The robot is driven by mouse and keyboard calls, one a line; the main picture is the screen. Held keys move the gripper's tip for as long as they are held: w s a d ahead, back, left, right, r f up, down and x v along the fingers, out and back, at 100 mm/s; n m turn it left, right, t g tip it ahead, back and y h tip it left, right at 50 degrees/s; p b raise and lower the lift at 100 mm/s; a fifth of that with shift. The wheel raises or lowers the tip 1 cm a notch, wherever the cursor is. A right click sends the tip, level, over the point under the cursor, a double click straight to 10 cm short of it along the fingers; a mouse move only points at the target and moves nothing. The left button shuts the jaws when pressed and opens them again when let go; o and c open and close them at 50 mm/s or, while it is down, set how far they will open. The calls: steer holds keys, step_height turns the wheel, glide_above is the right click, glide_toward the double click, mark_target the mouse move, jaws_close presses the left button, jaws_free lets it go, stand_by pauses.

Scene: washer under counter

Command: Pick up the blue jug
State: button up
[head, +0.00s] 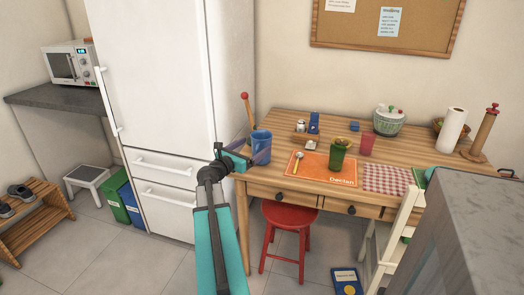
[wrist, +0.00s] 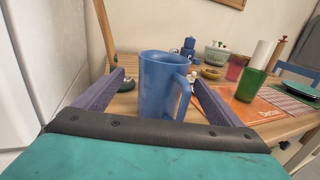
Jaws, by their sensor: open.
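The blue jug (head: 262,147) stands upright near the left end of the wooden table (head: 268,183), beside the fridge. In the wrist view the jug (wrist: 162,88) is straight ahead, its handle on the right side. My gripper (head: 247,148) reaches it from the front left. Its two purple fingers (wrist: 158,95) are open, one on each side of the jug. I cannot tell whether either finger touches the jug. The lower part of the jug is hidden by my gripper in the wrist view.
An orange placemat (head: 310,171) with a green cup (head: 339,153) lies right of the jug. A red cup (head: 367,145), small containers and a paper towel roll (head: 450,130) stand farther right. The white fridge (head: 165,90) stands close on the left. A red stool (head: 288,215) is below the table.

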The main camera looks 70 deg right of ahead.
mark_target(267, 136)
steer(key=shift+x, duration=2.55)
steer(key=shift+s, duration=0.2)
steer(key=shift+a, duration=0.1)
steer(key=shift+c, duration=0.5)
steer(key=c, duration=1.6)
steer(key=shift+w+r+p, duration=0.1)
steer(key=shift+r+p, duration=0.25)
steer(key=shift+r, duration=0.1)
